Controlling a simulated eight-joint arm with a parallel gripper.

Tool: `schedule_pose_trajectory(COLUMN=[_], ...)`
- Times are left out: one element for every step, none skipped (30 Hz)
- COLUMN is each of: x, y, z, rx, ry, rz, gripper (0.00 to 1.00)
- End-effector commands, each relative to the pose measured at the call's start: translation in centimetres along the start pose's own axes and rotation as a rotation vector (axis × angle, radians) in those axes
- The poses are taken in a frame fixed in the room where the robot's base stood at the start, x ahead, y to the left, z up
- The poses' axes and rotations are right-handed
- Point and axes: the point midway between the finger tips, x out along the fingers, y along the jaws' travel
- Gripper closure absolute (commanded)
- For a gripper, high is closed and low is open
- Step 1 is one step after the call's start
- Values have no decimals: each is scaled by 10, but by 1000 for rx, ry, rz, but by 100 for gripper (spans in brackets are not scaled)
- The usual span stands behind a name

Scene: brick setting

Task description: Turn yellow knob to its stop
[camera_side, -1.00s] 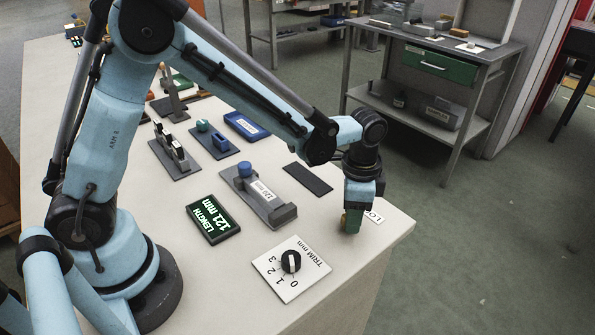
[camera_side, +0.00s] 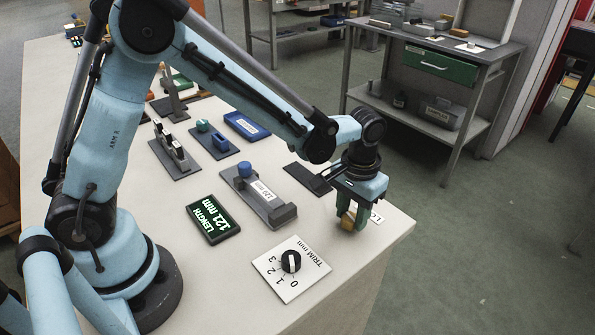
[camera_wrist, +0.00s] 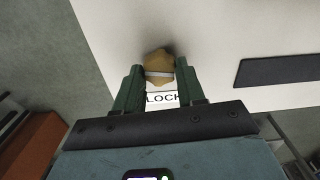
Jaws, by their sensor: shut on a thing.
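The yellow knob (camera_wrist: 159,68) sits between my gripper's green fingers in the wrist view, with a pale bar across its top. A label reading "LOCK" (camera_wrist: 163,98) lies beside it, partly covered by a finger. My gripper (camera_wrist: 160,88) is shut on the knob. The knob's base is hidden there.
A dial marked "TRIM mm" (camera_side: 306,279) and a display reading "LENGTH 121 mm" (camera_side: 213,219) lie nearby. A dark flat plate (camera_side: 296,172) lies behind. The table edge is close on the right.

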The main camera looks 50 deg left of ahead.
Motion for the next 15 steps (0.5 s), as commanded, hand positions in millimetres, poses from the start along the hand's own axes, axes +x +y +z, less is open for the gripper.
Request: schedule_pose_trajectory(x=[0,0,0,0,0,0,0,0,0,0,0,1,1,1,1], y=[0,0,0,0,0,0,0,0,0,0,0,0,0,0,0], z=[0,0,-1,-1,-1,-1,-1,-1,-1,-1,-1,-1,-1,-1,-1], rx=[-25,-40,-58,-71,-81,-95,-104,-111,-119,-125,-130,-135,-137,-139,-141], ry=[3,3,3,3,3,3,3,3,3,3,4,4,4,4,4], rz=[2,3,3,3,3,3,3,3,3,3,3,3,3,3,3], gripper=[91,91,91,91,91,91,91,91,91,91,91,91,91,91,91])
